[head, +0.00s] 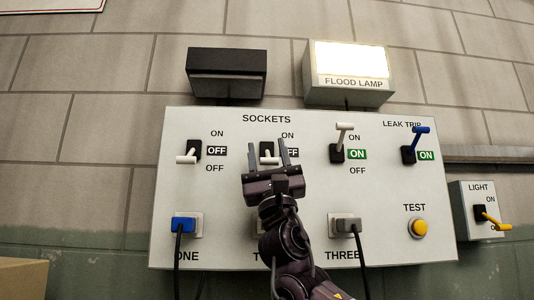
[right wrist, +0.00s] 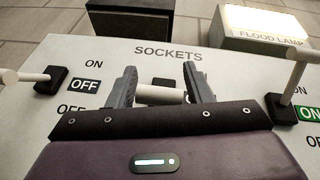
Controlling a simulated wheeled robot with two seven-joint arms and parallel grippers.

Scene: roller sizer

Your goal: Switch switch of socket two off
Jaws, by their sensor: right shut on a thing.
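The switch of socket two (head: 267,148) is on the white panel under SOCKETS, with a black base and a white handle (right wrist: 160,95). The handle points downward, and the black OFF indicator (head: 291,151) beside it shows. My right gripper (head: 267,152) is at this switch, its two fingers on either side of the white handle and shut on it. The right wrist view also shows the handle between my fingers (right wrist: 160,78). My forearm hides most of the socket two plug and its label. My left gripper is not in view.
Switch one (head: 193,152) is down, showing OFF. Switch three (head: 340,142) is up, showing ON, under the lit flood lamp (head: 351,65). The blue leak trip lever (head: 418,139) is up at ON. A yellow test button (head: 418,228) and light switch (head: 486,213) are at right.

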